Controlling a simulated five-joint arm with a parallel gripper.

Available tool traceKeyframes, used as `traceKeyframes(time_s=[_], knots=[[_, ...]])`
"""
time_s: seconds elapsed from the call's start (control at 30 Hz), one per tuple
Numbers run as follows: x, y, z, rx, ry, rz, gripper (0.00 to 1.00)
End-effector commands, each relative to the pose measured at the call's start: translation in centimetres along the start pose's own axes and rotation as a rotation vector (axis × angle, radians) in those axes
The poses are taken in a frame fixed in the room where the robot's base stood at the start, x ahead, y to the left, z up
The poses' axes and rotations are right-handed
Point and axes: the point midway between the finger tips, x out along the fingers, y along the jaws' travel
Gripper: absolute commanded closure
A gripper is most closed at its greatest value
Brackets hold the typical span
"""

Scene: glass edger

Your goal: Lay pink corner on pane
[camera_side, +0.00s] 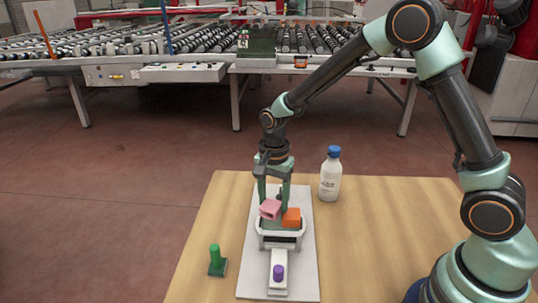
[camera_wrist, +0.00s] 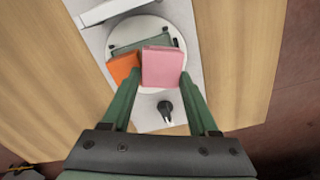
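The pink corner (camera_side: 270,208) is a small pink block, tilted in the side view; it also shows in the wrist view (camera_wrist: 162,67). My gripper (camera_side: 274,203) points down with a finger on each side of it, and in the wrist view my fingers (camera_wrist: 160,80) close on its sides. An orange block (camera_side: 291,217) is right beside it, and left of it in the wrist view (camera_wrist: 123,67). What looks like the greenish pane (camera_wrist: 146,43) lies on a round white plate (camera_wrist: 178,32), partly covered by the blocks. I cannot tell whether the pink corner touches the pane.
The plate belongs to a white device on a pale board (camera_side: 246,268), with a purple knob (camera_side: 278,272) in front. A black knob (camera_wrist: 165,108) shows in the wrist view. A green peg (camera_side: 215,261) stands left and a blue-capped bottle (camera_side: 330,174) behind right. The right tabletop is clear.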

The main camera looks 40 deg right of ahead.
Motion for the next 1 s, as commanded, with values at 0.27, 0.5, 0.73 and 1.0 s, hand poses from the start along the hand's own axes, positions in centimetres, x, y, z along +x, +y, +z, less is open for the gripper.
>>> traceKeyframes(time_s=[0.27,0.5,0.73,1.0], knots=[[0.0,0.0,0.0,0.0,0.0,0.0,0.14],[-1.1,-0.1,0.0,0.0,0.001,-0.003,0.14],[-5.4,-0.1,0.0,0.0,0.002,-0.007,0.14],[-10.7,-0.1,0.0,0.0,0.001,-0.004,0.14]])
